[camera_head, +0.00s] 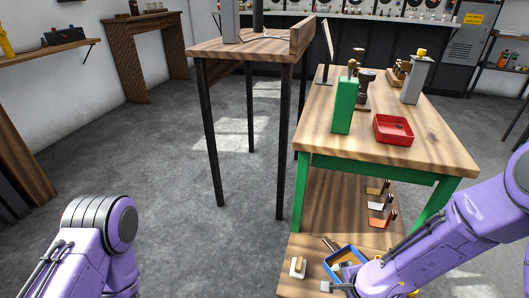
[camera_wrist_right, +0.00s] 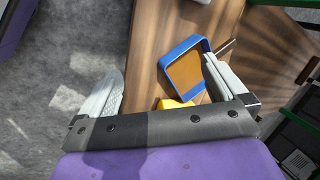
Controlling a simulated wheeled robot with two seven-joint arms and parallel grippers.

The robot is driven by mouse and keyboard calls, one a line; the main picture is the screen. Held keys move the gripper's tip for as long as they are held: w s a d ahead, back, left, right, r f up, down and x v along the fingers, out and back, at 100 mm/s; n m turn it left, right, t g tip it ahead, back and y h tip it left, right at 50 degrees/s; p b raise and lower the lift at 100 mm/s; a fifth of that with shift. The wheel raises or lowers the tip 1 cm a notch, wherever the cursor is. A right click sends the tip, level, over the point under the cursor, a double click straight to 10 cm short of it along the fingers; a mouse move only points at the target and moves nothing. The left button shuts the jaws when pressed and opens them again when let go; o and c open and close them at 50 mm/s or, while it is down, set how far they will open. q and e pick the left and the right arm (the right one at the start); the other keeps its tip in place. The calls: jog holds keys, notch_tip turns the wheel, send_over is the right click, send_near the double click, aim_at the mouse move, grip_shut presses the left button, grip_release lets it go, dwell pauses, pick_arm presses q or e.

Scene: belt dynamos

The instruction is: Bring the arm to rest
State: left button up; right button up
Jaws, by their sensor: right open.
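My right arm comes in from the right in the head view and reaches down to the low wooden shelf (camera_head: 313,250) of the green-legged bench. In the right wrist view my right gripper (camera_wrist_right: 164,67) is open, its two pale fingers wide apart with nothing held between them. The blue-rimmed tray (camera_wrist_right: 180,48) lies below, close to the right finger. A yellow thing (camera_wrist_right: 173,103) shows beside the tray, partly hidden by the gripper body. The tray (camera_head: 345,256) is partly hidden by my arm in the head view. My left arm shows at the lower left, its gripper out of view.
On the bench top (camera_head: 436,140) stand a green block (camera_head: 345,107), a red tray (camera_head: 393,129) and a grey post (camera_head: 415,82). A small pale block (camera_head: 298,267) is on the low shelf. A tall table (camera_head: 262,46) stands left; the floor between is clear.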

jog(key=s+d+f+n+h, duration=0.1)
jog(key=s+d+f+n, duration=0.2)
jog(key=s, duration=0.3)
jog(key=s+d+f+n+g+h, duration=0.1)
jog(key=s+d+f+n+h, duration=0.2)
jog(key=s, duration=0.4)
jog(key=s+d+f+n, duration=0.3)
jog(key=s+f, duration=0.1)
jog(key=s, duration=0.2)
notch_tip(320, 180, up, 26)
jog(key=s+p, duration=0.1)
jog(key=p, duration=2.5)
jog(key=shift+f, duration=0.25)
jog(key=shift+a, duration=0.1)
